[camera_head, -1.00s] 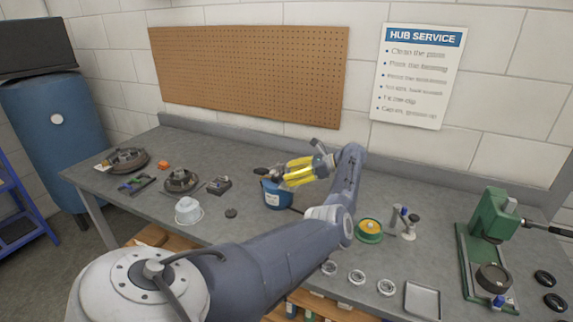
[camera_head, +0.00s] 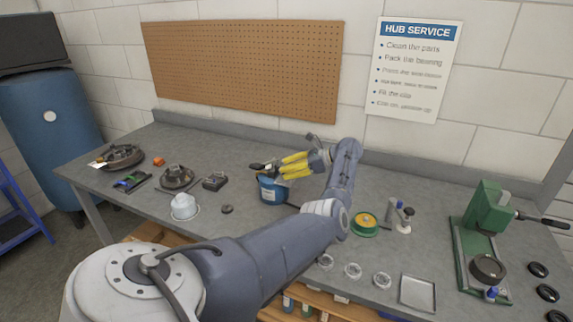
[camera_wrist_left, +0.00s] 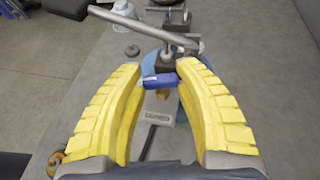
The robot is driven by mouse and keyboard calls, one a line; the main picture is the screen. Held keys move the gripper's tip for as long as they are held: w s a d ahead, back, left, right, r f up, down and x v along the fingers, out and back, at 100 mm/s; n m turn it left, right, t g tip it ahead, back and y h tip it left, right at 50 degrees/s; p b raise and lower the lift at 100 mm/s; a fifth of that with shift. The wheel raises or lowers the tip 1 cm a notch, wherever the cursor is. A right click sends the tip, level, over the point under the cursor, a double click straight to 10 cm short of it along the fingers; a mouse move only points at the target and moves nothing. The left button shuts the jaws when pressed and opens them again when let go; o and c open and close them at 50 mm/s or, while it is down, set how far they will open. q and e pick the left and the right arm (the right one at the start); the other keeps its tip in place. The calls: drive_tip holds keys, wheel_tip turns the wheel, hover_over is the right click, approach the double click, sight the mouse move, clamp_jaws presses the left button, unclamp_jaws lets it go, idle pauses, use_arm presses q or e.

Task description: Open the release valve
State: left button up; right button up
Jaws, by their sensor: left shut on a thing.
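A blue pot (camera_head: 272,193) stands on the bench with a metal lever and a dark valve block above it. In the left wrist view the lever (camera_wrist_left: 140,27) runs across the top, and a small blue cylindrical knob (camera_wrist_left: 160,81) sits just below the dark block (camera_wrist_left: 176,62). My left gripper (camera_head: 279,169) reaches over the pot from the right. Its yellow fingertips (camera_wrist_left: 166,72) close on the blue knob from both sides. A pale labelled plate (camera_wrist_left: 160,108) shows between the fingers. My right gripper is out of view.
A white jar (camera_head: 184,207) and a dark puck (camera_head: 227,209) stand left of the pot. A green-ringed yellow disc (camera_head: 365,223) and a small metal stand (camera_head: 403,220) are to the right. A green press (camera_head: 487,215) with a blue knob (camera_head: 492,293) stands at far right.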

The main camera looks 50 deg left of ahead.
use_arm(q)
drive_tip(key=shift+f+t, duration=0.1)
drive_tip(key=shift+t, duration=0.2)
drive_tip(key=shift+s+m+t+y, duration=0.2)
drive_tip(key=shift+m+t+y, duration=0.7)
drive_tip(key=shift+m+t, duration=0.4)
drive_tip(key=o, duration=1.2)
drive_tip(key=v, duration=1.2)
